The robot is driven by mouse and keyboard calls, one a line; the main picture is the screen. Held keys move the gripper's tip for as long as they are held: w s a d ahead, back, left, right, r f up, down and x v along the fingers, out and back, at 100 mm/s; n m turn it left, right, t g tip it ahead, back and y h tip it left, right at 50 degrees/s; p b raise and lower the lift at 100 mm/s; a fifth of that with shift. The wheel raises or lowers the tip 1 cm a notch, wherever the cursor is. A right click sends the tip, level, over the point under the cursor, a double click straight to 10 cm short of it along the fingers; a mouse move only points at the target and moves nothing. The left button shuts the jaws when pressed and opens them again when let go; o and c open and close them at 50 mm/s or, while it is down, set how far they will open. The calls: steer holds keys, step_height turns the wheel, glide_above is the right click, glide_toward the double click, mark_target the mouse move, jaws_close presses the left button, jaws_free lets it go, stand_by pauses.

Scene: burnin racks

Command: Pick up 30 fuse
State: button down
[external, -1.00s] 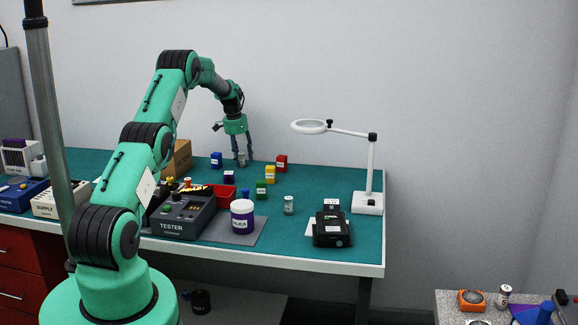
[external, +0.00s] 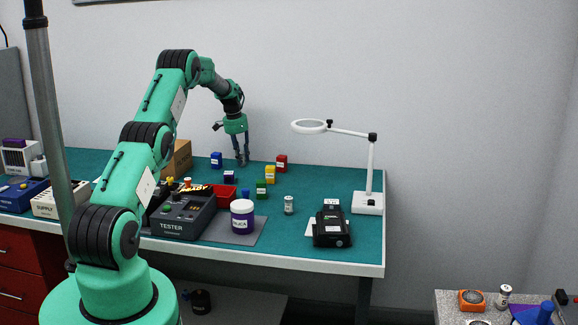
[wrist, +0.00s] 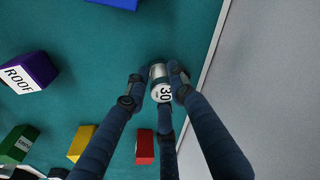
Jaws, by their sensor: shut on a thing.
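The 30 fuse (wrist: 162,92) is a small cylinder with silver and white parts and a black "30" on it, seen in the wrist view near the back edge of the table. My gripper (wrist: 163,78) has its dark blue fingers closed around the fuse, one at each side and one in front of it. In the external view my gripper (external: 242,160) points down at the back of the green table top (external: 330,180). The fuse is mostly hidden behind the fingers there. I cannot tell whether it touches the table.
Small blocks stand around my gripper: blue (external: 216,160), purple (external: 229,177), yellow (external: 270,174), red (external: 282,163) and green (external: 261,190). A cardboard box (external: 180,158) is to the left. A magnifier lamp (external: 370,170) stands right. The grey wall is close behind.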

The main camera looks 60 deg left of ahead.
mark_target(241, 153)
step_height(241, 153, up, 10)
steer(key=shift+f+p, duration=0.1)
steer(key=shift+p, duration=1.1)
